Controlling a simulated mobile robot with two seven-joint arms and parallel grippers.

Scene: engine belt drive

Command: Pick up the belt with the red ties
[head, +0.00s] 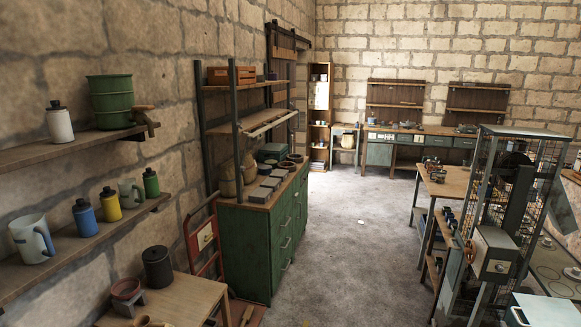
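I cannot make out a belt with red ties anywhere in the head view. Small dark round items (288,165) lie on top of the green cabinet (250,252), but they are too small to tell what they are. A caged machine frame (483,190) with dark parts inside stands at the right. Neither of my grippers shows in this view.
Wall shelves (75,148) with bottles and mugs run along the left. A wooden table (180,300) is at the bottom left, with a red hand truck (203,238) behind it. Workbenches (410,131) line the back wall. The grey floor (345,230) between is mostly clear.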

